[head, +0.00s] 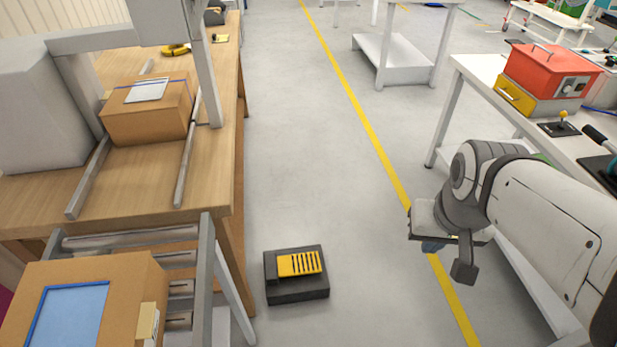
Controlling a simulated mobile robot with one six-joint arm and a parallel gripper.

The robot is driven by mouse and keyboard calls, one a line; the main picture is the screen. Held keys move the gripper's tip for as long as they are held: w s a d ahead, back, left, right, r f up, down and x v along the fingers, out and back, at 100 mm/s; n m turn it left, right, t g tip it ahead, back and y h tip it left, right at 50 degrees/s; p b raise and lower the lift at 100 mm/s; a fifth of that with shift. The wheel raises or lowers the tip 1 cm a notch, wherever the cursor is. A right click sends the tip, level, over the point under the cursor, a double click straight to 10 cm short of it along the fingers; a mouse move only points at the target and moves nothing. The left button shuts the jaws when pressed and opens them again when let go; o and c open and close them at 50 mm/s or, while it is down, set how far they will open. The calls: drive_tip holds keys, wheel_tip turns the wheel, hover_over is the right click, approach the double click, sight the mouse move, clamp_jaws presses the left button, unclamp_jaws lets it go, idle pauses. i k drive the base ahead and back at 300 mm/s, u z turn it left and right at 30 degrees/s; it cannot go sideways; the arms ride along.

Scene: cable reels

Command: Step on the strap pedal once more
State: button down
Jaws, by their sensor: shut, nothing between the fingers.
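The strap pedal (301,263) is a yellow ribbed plate on a dark base (297,292). It stands on the grey floor, just right of the wooden bench's leg. My gripper (455,262) hangs at the right of the head view, above the yellow floor line and well to the right of the pedal. It is shut and holds nothing. Its fingers are partly hidden by its own body. A cardboard box (150,108) with a white label and a blue strap sits under the grey strapping frame (205,75) on the bench.
A second box (112,275) with a blue panel lies on the roller conveyor (180,257) at front left. The wooden bench (150,195) fills the left. A white table (478,70) with a red case (548,72) stands at the right.

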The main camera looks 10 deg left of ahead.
sight(307, 264)
drive_tip(key=u, duration=0.1)
drive_tip(key=i, duration=1)
